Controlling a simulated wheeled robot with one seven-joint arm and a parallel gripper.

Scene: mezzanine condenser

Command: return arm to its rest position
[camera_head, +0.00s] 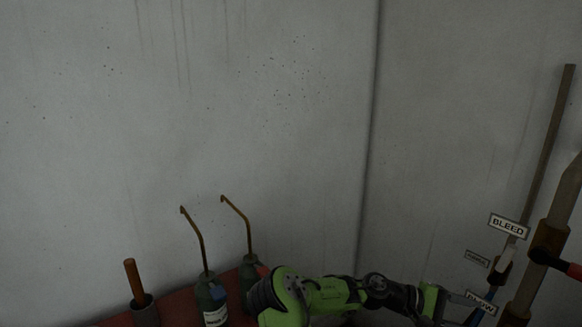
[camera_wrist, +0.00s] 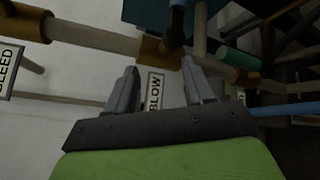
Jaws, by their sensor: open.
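My arm, green and black, stretches along the bottom of the head view towards the right. My gripper (camera_head: 462,303) is at its end, close to the tagged pipes. In the wrist view my gripper (camera_wrist: 160,74) shows two grey fingers spread apart with nothing held between them. A BLOW tag (camera_wrist: 155,92) shows in the gap between the fingers; I cannot tell how far beyond them it is. The same BLOW tag (camera_head: 481,302) is beside the gripper in the head view.
A BLEED tag (camera_head: 507,225) and a black lever with a red end (camera_head: 555,262) are at the right by brown pipes (camera_head: 546,150). Two bottles with bent spouts (camera_head: 211,298) and a wooden-handled tool (camera_head: 133,279) stand on a red surface (camera_head: 178,311). Above is bare wall (camera_head: 230,110).

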